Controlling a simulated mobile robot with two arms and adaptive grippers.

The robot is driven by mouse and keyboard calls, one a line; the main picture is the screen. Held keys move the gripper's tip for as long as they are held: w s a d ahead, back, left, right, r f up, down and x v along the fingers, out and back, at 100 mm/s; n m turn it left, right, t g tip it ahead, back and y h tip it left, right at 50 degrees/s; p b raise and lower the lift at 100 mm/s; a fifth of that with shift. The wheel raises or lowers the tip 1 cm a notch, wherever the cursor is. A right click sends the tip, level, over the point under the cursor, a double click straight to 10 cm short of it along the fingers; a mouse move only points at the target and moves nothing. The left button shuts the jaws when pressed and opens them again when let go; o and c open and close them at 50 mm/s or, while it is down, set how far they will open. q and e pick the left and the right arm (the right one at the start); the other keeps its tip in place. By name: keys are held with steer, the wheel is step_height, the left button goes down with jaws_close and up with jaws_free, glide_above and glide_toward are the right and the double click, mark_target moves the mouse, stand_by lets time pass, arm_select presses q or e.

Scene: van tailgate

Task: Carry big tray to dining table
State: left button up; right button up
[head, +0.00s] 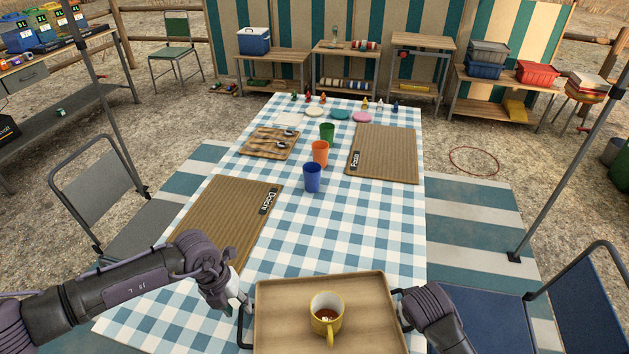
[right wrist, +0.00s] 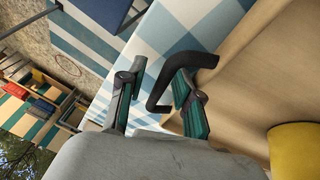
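The big tray (head: 275,300) is light wood with dark handles on its left and right sides. It is at the near end of the dining table (head: 330,235); whether it touches the cloth I cannot tell. A yellow mug (head: 326,318) with brown contents stands upright on it. My left gripper (head: 241,302) is at the left handle; its grip there is too small to make out. My right gripper (right wrist: 158,100) has its fingers apart on either side of the black right handle (right wrist: 158,84), with a visible gap. The tray's near edge is out of view.
On the checked cloth are ribbed mats (head: 385,152), a small tray (head: 269,143), and blue (head: 312,177), orange (head: 320,152) and green cups (head: 327,132). Plates and small figures are at the far end. A blue chair (head: 585,300) stands right, a grey chair (head: 105,200) left. The middle-right cloth is clear.

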steer(key=shift+a, duration=0.1)
steer(key=shift+s+r, duration=0.1)
steer(key=shift+r, duration=0.1)
arm_select(q)
steer(key=r, duration=0.2)
steer(key=a+r, duration=0.1)
steer(key=r, duration=0.1)
arm_select(e)
steer(key=v, duration=1.1)
steer(key=shift+s+r, duration=0.2)
steer(key=shift+r, duration=0.05)
